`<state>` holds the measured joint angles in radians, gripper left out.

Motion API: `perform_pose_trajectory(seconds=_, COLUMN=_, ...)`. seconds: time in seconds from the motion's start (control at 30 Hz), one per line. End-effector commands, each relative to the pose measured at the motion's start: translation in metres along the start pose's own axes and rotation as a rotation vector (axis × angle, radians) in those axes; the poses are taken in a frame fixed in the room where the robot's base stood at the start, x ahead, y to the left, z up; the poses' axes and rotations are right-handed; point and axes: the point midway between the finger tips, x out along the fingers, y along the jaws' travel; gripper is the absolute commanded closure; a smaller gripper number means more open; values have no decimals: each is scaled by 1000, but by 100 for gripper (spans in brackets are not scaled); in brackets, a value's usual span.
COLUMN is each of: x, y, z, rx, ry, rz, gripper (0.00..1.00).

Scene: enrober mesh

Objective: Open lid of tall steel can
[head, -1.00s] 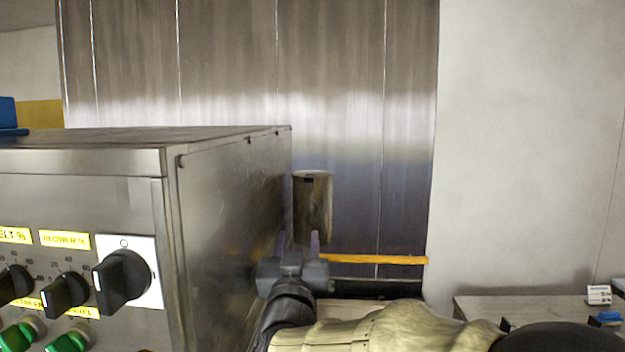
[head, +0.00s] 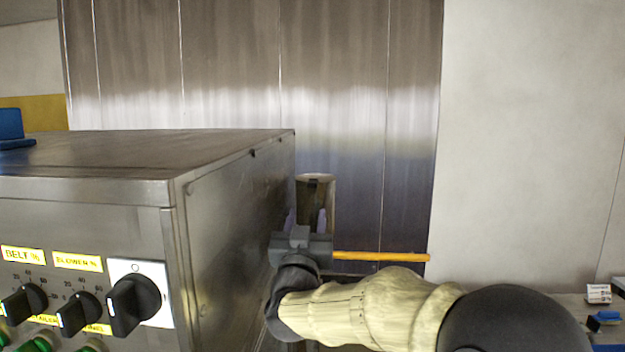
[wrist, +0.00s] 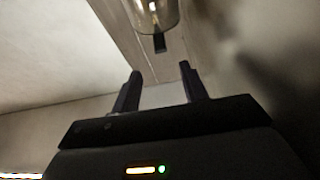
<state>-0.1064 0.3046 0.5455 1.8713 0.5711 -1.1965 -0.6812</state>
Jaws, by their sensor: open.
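The tall steel can (head: 329,196) is a brownish metal cylinder standing beyond the right side of the steel machine in the head view. A small dark mark shows near its top. My gripper (head: 305,221) is open and empty in front of the can, hiding its lower part. In the wrist view the can (wrist: 152,14) shows only partly at the top edge, with a dark tab (wrist: 159,43) sticking out from it. The open fingers (wrist: 160,72) there are apart from the can. I cannot tell how the lid sits.
The steel machine (head: 235,200) with knobs stands close on the left, its side wall near my gripper. An orange bar (head: 380,256) runs to the right behind my wrist. A steel panel wall (head: 360,110) is behind. A table with small items (head: 598,293) stands at the lower right.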

Motion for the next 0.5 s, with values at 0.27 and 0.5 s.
perform_pose_trajectory(seconds=0.27, x=52, y=1, z=-3, rx=0, ry=-2, rz=3, gripper=56)
perform_pose_trajectory(seconds=0.5, x=90, y=2, z=-3, rx=0, ry=-1, rz=3, gripper=56)
